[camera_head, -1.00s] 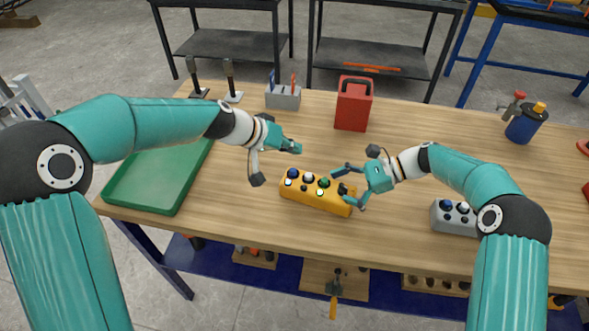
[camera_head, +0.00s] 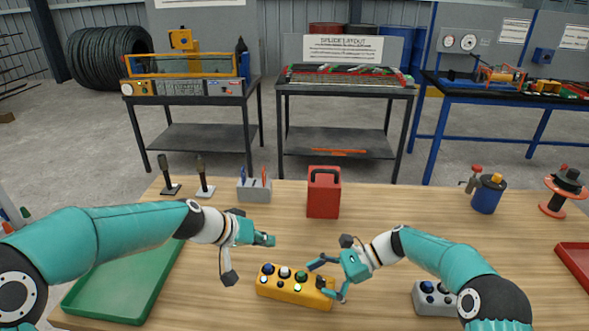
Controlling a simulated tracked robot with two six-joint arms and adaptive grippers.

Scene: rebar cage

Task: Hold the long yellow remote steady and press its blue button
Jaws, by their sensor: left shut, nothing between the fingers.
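The long yellow remote (camera_head: 293,292) lies on the wooden table with its near side facing me. Its blue button (camera_head: 268,268) is at the left end of a row of coloured buttons. My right gripper (camera_head: 322,278) has its fingers spread at the remote's right end; whether they press on it is not clear. My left gripper (camera_head: 266,240) is shut and empty, above and behind the remote's left part, apart from the blue button.
A red box (camera_head: 323,196) stands behind the remote. A green tray (camera_head: 122,285) is at left, and a grey button box (camera_head: 428,300) is at right, partly behind my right arm. A grey holder (camera_head: 254,190) stands at the back. The table (camera_head: 400,215) between is mostly clear.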

